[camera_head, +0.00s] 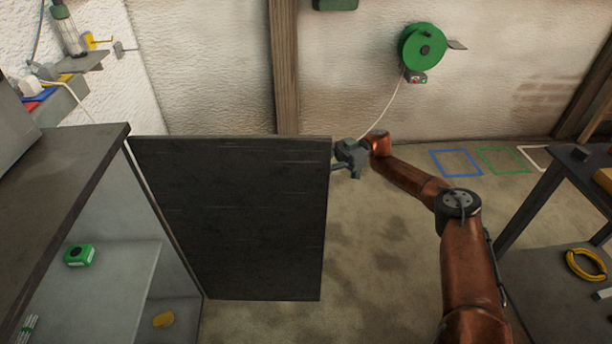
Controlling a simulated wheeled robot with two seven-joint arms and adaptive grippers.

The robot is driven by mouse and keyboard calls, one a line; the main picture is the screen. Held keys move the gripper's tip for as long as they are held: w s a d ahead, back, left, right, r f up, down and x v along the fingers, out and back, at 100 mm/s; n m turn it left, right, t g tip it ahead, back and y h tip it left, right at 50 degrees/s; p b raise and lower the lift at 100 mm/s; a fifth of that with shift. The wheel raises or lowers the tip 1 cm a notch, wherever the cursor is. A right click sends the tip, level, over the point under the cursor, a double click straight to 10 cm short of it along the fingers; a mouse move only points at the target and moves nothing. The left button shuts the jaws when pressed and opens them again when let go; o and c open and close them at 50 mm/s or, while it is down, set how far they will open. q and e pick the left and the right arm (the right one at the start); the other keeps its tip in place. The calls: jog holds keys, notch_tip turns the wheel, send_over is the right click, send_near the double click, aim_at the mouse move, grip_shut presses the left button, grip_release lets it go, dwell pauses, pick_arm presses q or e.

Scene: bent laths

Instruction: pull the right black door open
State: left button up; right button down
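The black door (240,215) stands wide open, swung out from the right side of the cabinet (75,180), and its broad face shows. My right gripper (339,158) is at the door's free right edge, near the top corner. Its fingers are small and partly hidden by the door's edge, so I cannot tell whether they are closed on anything. No door handle is visible. My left gripper is not in view.
Inside the cabinet are a green box (79,255) on a shelf and a yellow object (163,319) lower down. A workbench (560,185) with a yellow coil (585,265) below stands at right. A green reel (422,47) hangs on the wall.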

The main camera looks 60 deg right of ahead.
jog(key=shift+d+f, duration=0.1)
dwell(0.4)
jog(key=c, duration=2.1)
grip_release()
